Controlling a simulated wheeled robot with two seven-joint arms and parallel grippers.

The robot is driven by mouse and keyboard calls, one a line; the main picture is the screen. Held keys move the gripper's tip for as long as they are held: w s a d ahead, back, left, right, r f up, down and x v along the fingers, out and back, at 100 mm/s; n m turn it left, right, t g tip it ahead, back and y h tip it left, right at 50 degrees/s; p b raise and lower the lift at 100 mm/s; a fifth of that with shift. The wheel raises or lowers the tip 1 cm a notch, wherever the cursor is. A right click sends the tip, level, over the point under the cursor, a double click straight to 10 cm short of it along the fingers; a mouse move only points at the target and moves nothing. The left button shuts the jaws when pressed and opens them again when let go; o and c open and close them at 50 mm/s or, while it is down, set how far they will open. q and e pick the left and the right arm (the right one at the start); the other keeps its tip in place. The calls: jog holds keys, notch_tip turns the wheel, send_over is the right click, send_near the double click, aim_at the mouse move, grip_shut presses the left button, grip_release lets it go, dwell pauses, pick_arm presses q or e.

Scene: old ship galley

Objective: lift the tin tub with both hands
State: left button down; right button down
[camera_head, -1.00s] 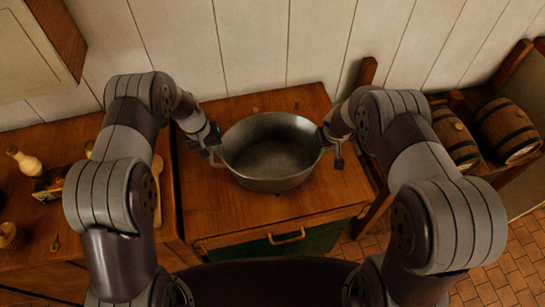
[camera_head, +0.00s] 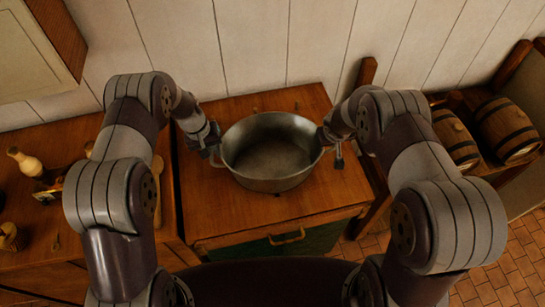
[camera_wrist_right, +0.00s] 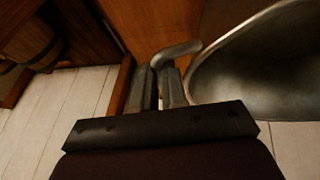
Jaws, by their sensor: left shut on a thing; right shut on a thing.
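The tin tub (camera_head: 270,180) is a round grey metal basin, empty, over the wooden cabinet top in the head view. It looks level. I cannot tell for sure whether its bottom touches the wood. My left gripper (camera_head: 215,153) is shut on the tub's left handle, which the fingers mostly hide. My right gripper (camera_head: 335,150) is at the tub's right side. In the right wrist view its two fingers (camera_wrist_right: 166,88) are shut on the tub's curved handle (camera_wrist_right: 178,52), and the tub's rim (camera_wrist_right: 235,30) shows beside them.
The cabinet top (camera_head: 245,215) is bare around the tub. A plank wall (camera_head: 255,40) stands behind. A left counter (camera_head: 40,225) holds a bottle-shaped thing (camera_head: 24,161) and other small items. Barrels (camera_head: 505,128) lie on a rack at the right.

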notch_tip(320, 180, up, 14)
jog(key=p, duration=1.3)
jog(key=shift+p, duration=0.3)
